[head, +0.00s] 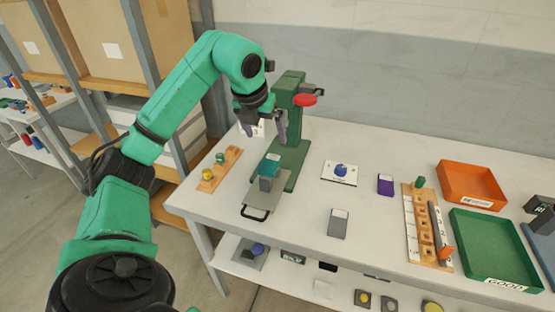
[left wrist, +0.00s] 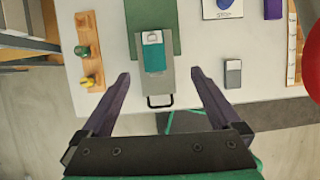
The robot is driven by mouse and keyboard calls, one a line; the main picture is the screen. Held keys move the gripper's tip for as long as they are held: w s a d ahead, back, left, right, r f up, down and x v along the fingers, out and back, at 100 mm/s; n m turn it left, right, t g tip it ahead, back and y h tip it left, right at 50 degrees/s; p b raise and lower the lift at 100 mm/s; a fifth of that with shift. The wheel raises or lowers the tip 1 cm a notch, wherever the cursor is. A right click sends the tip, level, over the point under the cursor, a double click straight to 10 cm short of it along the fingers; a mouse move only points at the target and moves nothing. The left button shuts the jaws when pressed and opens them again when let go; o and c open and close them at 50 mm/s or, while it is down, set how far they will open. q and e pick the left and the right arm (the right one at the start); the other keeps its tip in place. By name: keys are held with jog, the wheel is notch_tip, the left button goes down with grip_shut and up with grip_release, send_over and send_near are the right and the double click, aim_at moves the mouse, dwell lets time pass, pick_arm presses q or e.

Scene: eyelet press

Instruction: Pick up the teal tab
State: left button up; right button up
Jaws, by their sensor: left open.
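The teal tab (head: 271,164), with a pale label on its far end, lies on a grey sliding plate (head: 262,198) at the foot of the green press (head: 290,110). In the left wrist view the teal tab (left wrist: 154,58) lies beyond the fingertips, roughly between their lines. My left gripper (head: 266,130) is open and empty, above and behind the tab beside the press column. Its two purple fingers (left wrist: 160,75) point toward the plate and appear apart from the tab. My right gripper is not in view.
A wooden rack (head: 219,170) with green and yellow pegs stands left of the press. A grey tab (head: 338,223), a purple tab (head: 385,184) and a white card (head: 340,173) with a blue piece lie to the right. Orange (head: 499,200) and green (head: 511,281) trays stand farther right.

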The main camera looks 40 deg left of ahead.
pick_arm(q)
jog(key=p, duration=0.1)
send_near(270, 163)
jog(key=shift+d+f, duration=0.2)
jog(key=shift+d, duration=0.05)
jog(key=p+x, duration=0.2)
jog(key=x, duration=0.5)
jog(key=shift+a+p, duration=0.15)
jog(key=shift+p, duration=0.15)
jog(key=shift+w+a+f, duration=0.1)
jog(key=shift+f, duration=0.3)
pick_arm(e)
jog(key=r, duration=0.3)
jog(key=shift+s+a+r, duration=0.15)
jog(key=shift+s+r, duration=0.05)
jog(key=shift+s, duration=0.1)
pick_arm(q)
jog(key=shift+r, duration=0.15)
grip_shut()
